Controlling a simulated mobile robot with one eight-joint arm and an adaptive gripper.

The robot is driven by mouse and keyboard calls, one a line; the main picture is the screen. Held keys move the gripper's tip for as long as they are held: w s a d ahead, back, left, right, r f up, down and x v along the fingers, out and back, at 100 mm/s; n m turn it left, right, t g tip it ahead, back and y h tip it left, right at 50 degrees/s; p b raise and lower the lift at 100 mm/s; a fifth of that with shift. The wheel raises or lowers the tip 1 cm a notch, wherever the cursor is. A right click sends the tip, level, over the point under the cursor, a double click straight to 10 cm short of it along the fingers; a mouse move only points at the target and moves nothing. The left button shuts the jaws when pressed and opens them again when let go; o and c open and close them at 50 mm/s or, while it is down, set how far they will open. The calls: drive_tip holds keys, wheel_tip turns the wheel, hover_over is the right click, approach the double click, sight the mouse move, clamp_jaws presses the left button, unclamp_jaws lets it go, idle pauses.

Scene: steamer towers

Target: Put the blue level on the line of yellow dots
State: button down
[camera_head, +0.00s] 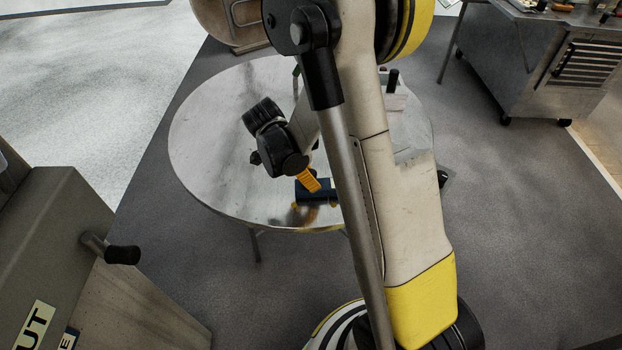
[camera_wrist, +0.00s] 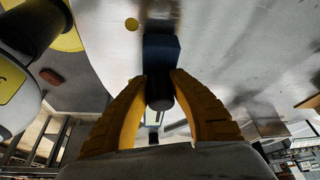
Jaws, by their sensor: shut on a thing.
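The blue level (camera_head: 318,192) is a dark blue block at the front of the round metal table, partly hidden by my gripper and arm. In the wrist view the blue level (camera_wrist: 161,50) has a dark round knob between my fingers. My gripper (camera_head: 312,182), with orange-yellow fingers, is shut on this knob; the gripper (camera_wrist: 159,80) also shows in the wrist view. Yellow dots (camera_head: 295,205) show at the level's lower edge, and one dot (camera_wrist: 131,24) lies beside it in the wrist view. I cannot tell whether the level touches the table.
The round table (camera_head: 215,130) is bare on its left side. A pale item with a dark upright knob (camera_head: 392,78) stands at the back right, partly behind my arm. A metal cabinet (camera_head: 540,60) stands at the far right, and a grey machine (camera_head: 50,220) at the left.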

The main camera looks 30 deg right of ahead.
drive_tip(key=shift+f+b, duration=0.35)
drive_tip(key=shift+f, duration=0.1)
drive_tip(key=c, duration=1.2)
unclamp_jaws()
drive_tip(key=shift+r, duration=0.2)
drive_tip(key=v, duration=1.1)
drive_tip(key=shift+a+r, duration=0.15)
drive_tip(key=shift+r, duration=0.2)
